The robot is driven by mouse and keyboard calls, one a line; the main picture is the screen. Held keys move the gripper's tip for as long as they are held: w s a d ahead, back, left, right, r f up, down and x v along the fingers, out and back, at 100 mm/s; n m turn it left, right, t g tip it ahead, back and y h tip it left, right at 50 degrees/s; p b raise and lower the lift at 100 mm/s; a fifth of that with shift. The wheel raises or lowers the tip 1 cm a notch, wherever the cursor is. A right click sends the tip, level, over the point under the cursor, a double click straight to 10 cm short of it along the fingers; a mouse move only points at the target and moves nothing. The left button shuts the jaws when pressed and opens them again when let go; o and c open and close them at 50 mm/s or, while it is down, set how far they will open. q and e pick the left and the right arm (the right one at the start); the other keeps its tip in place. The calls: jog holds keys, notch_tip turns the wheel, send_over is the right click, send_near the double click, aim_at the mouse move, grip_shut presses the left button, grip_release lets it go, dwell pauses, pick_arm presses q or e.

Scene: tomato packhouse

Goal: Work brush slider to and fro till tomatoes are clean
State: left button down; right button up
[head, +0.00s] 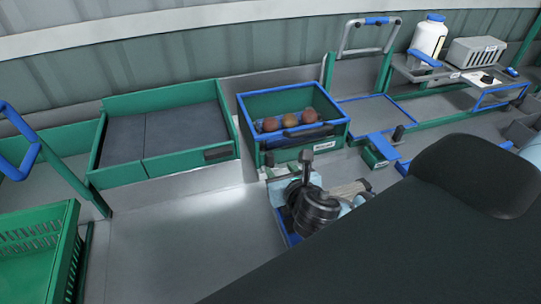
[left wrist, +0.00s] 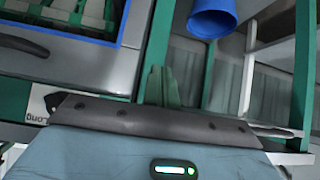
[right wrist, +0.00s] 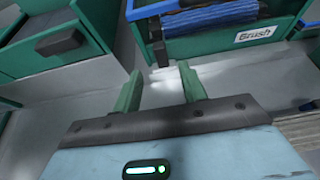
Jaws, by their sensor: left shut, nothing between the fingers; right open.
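The green brush box (head: 341,128) with a blue rim stands near the middle of the head view, labelled "Brush". Three brownish-red tomatoes (head: 290,121) lie in a row inside, beside blue bristles. A dark slider handle (head: 308,131) lies across the front of the row. In the right wrist view the blue brush (right wrist: 210,15) shows at the top. My right gripper (right wrist: 160,72) is open and empty, in front of and below the box; it also shows in the head view (head: 284,166). My left gripper (left wrist: 161,72) is shut and empty, away from the brush box.
A shallow green tray (head: 165,165) with a dark floor lies left of the box. A green crate (head: 40,245) is at the lower left. A white bottle (head: 428,40) and a grey basket (head: 475,52) stand at the back right. A blue cylinder (left wrist: 213,18) is above my left gripper.

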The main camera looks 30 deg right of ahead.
aim_at(271, 159)
jog(key=shift+x, duration=3.9)
grip_shut()
